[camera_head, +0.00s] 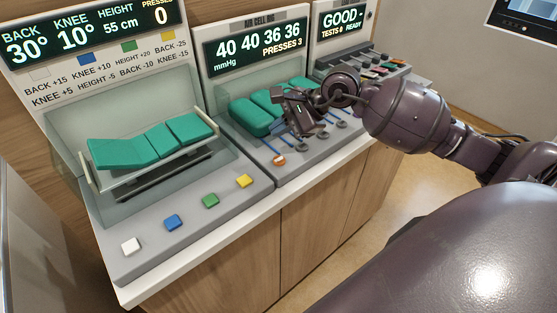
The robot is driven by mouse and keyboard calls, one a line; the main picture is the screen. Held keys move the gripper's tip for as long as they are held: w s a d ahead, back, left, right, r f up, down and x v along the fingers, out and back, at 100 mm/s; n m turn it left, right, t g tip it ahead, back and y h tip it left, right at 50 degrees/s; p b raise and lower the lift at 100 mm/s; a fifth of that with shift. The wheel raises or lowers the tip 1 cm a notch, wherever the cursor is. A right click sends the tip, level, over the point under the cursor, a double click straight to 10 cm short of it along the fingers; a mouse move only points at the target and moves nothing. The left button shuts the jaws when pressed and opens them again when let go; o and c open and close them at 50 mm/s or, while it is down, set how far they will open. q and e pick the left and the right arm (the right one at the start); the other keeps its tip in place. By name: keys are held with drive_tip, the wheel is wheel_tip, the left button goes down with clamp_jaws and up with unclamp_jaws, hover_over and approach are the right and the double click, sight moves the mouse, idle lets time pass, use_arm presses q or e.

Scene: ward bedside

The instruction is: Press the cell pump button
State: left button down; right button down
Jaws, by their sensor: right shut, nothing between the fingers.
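The air cell unit (257,40) stands in the middle; its display reads 40 40 36 36 mmHg and PRESSES 3. Several green air cells (249,118) lie on it, with blue lines running toward its front edge. An orange button (278,160) sits at its front left, beside several dark round knobs (302,148). My right gripper (308,124) is shut and empty. It hangs over the cells and blue lines, behind the knobs and up-right of the orange button. It hides part of the cells; contact with anything cannot be told. My left gripper is not in view.
A bed model unit (150,210) stands at left, with white, blue, green and yellow buttons in front. A third unit (342,40) reading GOOD stands behind at right, partly hidden by my arm. The white counter edge (205,258) runs along the front, with open floor (380,195) beyond.

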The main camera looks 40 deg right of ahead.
drive_tip(key=b, duration=0.2)
hover_over(280, 161)
wheel_tip(280, 161, down, 5)
drive_tip(key=shift+r, duration=0.15)
drive_tip(key=shift+f+b, duration=0.3)
drive_tip(key=shift+f, duration=0.35)
idle(0.7)
idle(0.6)
drive_tip(key=shift+f, duration=0.1)
drive_tip(key=shift+f+b, duration=0.35)
